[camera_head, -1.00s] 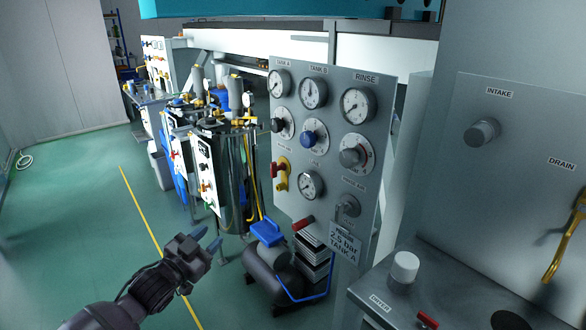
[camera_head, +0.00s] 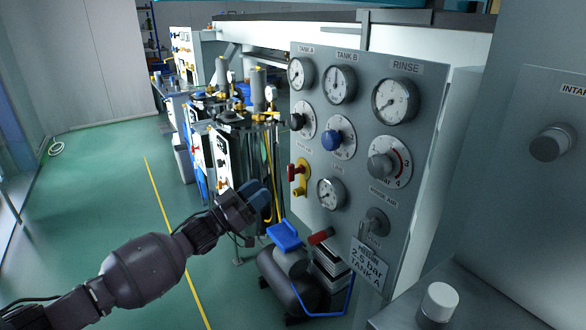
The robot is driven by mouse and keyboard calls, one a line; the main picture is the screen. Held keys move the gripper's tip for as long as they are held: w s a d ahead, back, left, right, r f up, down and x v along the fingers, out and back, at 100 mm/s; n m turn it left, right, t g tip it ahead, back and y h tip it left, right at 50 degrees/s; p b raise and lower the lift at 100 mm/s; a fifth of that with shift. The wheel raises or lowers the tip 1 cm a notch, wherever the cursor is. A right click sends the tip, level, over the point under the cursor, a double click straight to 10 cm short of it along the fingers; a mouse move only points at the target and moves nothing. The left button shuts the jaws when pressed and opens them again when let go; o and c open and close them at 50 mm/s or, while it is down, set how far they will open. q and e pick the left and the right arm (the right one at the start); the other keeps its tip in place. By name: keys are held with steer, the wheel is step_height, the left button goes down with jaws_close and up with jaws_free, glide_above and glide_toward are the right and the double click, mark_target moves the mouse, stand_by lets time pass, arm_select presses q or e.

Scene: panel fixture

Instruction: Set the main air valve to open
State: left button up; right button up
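The grey gauge panel (camera_head: 345,130) stands right of centre. On its lower left is a valve with a red handle (camera_head: 292,172) and a yellow body (camera_head: 300,184); the handle points roughly up and down. A small label above it is too blurred to read. My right gripper is out of view.
The panel also carries several gauges, a blue knob (camera_head: 331,140) and a grey knob (camera_head: 381,167). A tag reading 2.5 bar TANK A (camera_head: 369,266) hangs below. A compressor (camera_head: 290,280) stands under the panel. A white knob (camera_head: 439,302) is at lower right. Green floor is open at left.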

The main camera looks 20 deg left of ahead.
mark_target(288, 171)
arm_select(q)
steer(key=x, duration=0.6)
steer(key=b+x, duration=0.1)
steer(key=x, duration=0.1)
steer(key=shift+w+d+f, duration=0.15)
steer(key=shift+w+d, duration=0.15)
steer(key=shift+w, duration=0.1)
steer(key=shift+w+d+r, duration=0.35)
steer(key=shift+w+d, duration=0.05)
steer(key=shift+w, duration=0.05)
jaws_close()
